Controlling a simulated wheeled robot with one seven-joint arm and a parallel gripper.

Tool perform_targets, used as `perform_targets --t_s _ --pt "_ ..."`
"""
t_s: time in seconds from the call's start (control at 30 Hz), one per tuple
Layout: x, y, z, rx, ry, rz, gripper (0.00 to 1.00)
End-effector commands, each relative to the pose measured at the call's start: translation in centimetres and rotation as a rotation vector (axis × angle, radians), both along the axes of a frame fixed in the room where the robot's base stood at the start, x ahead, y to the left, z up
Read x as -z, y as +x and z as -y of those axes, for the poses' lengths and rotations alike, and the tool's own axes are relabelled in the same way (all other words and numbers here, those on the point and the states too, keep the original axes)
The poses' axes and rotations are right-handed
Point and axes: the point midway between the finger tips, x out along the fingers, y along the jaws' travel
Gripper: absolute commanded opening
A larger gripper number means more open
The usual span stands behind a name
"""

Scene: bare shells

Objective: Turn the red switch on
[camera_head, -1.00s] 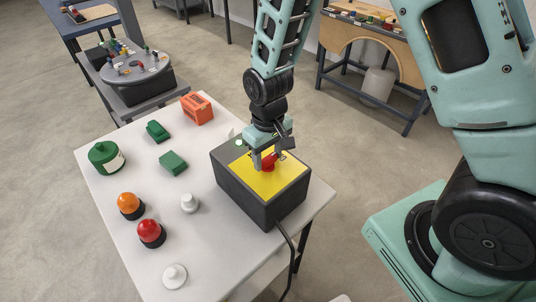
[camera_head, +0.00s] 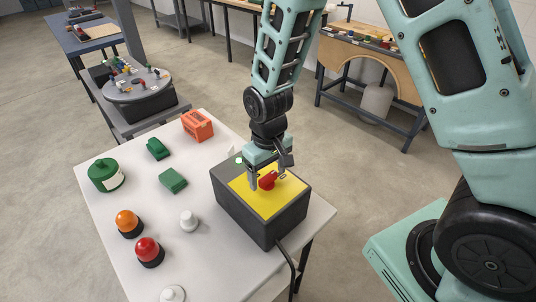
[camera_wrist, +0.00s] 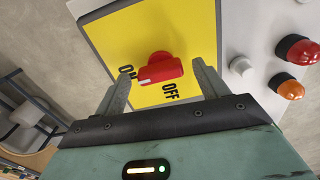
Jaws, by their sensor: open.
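The red switch (camera_head: 267,181) is a rotary knob on the yellow top plate (camera_head: 262,204) of a dark grey box (camera_head: 246,214) on the white table. In the wrist view the red switch (camera_wrist: 160,69) has a white mark at its left end, which points toward the "ON" label (camera_wrist: 126,72). The "OFF" label (camera_wrist: 170,90) is below the knob. My gripper (camera_head: 268,177) is open just above the plate. In the wrist view the fingers of my gripper (camera_wrist: 163,88) stand on either side of the knob, apparently clear of it.
A black cable (camera_head: 289,258) leaves the box.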

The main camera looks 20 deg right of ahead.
Motion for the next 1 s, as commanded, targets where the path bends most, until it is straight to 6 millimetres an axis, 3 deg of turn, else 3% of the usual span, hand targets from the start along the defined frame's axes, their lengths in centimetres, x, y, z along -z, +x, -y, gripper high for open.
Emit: perform_targets --t_s 0.17,0.7,1.0 --pt "-2.2 0.1 0.0 0.000 0.001 0.006 0.73" --pt "-14.0 0.1 0.0 0.001 0.002 0.005 0.73" --pt "-16.9 0.0 0.0 0.001 0.000 0.002 0.73"
